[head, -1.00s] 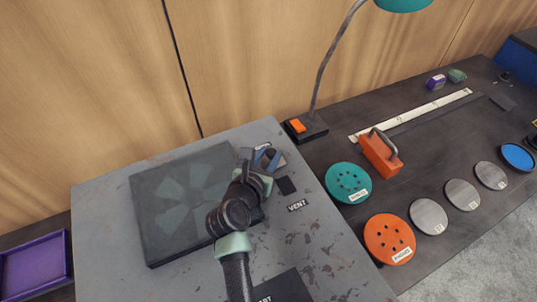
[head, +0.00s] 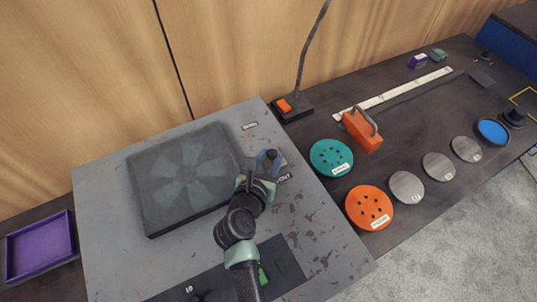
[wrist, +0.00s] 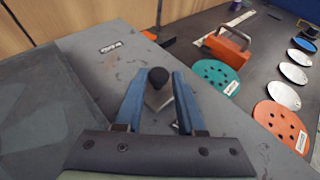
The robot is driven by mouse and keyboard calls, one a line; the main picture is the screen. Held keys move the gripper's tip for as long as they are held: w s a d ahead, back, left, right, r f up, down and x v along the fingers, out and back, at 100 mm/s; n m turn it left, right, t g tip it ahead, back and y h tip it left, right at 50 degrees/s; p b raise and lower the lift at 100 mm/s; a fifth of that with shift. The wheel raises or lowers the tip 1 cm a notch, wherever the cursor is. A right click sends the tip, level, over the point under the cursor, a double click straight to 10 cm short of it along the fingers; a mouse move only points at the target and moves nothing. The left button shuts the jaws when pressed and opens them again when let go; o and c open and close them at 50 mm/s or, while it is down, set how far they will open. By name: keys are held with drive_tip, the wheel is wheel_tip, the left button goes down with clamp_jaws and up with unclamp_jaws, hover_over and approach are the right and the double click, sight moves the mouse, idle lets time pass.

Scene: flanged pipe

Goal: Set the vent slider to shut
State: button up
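The vent slider's dark round knob (wrist: 158,77) stands upright on the grey panel top, on a light base plate. My gripper (wrist: 158,82) has its two blue fingers either side of the knob, with a narrow gap showing beside it; contact lower down is hidden. In the head view my gripper (head: 268,160) is over the slider, next to the partly hidden VENT label (head: 284,178). A small label (head: 250,126) lies farther back on the panel and also shows in the wrist view (wrist: 110,47); its text is unreadable.
A dark fan cover (head: 185,180) rises left of my gripper. To the right, the bench holds a lamp base (head: 292,107), an orange handled block (head: 362,130), a teal disc (head: 331,158), an orange disc (head: 369,207) and several grey discs. A purple tray (head: 40,249) is far left.

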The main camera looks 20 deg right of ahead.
drive_tip(key=o, duration=0.4)
drive_tip(key=shift+s+d+f, duration=0.1)
drive_tip(key=shift+s+d, duration=0.05)
drive_tip(key=shift+d, duration=0.05)
drive_tip(key=shift+c, duration=0.2)
drive_tip(key=shift+a, duration=0.1)
drive_tip(key=b+v, duration=0.1)
drive_tip(key=v, duration=1.2)
